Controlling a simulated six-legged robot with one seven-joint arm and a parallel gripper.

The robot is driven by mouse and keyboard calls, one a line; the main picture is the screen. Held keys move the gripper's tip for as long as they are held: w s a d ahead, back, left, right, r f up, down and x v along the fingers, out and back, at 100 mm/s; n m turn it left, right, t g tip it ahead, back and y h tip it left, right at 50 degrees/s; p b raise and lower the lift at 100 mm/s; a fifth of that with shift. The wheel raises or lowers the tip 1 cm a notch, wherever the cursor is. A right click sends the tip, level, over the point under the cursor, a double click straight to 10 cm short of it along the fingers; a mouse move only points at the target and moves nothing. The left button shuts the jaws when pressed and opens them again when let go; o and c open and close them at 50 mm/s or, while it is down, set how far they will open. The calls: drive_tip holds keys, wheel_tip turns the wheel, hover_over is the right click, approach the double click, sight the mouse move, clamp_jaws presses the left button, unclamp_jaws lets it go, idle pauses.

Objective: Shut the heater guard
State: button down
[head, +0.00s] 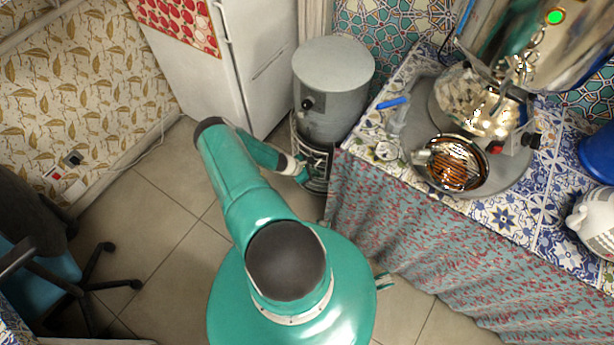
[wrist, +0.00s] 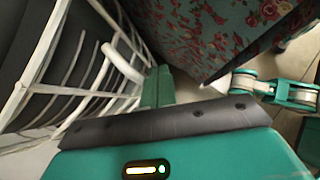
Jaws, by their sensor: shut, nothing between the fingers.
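The heater is a grey cylinder (head: 333,75) standing between the white cabinet and the cloth-covered counter. Its wire guard (head: 319,165) is low on its front, partly hidden by my arm. In the wrist view the guard's white bars (wrist: 62,92) fill the left side, with a thick pale handle (wrist: 122,62) standing out from them. My gripper (wrist: 157,86) is shut and empty, just right of the bars and close to the handle's lower end. In the head view my gripper (head: 302,176) is low in front of the guard. I cannot tell whether it touches, or how far the guard stands open.
The flowered counter cloth (head: 400,235) hangs close on the right of my gripper; it also shows in the wrist view (wrist: 205,30). A white cabinet (head: 225,85) stands to the left. An office chair (head: 60,265) is at far left. Tiled floor (head: 150,215) between is clear.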

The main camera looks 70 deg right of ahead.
drive_tip(key=shift+s+d, duration=0.65)
drive_tip(key=shift+a, duration=0.1)
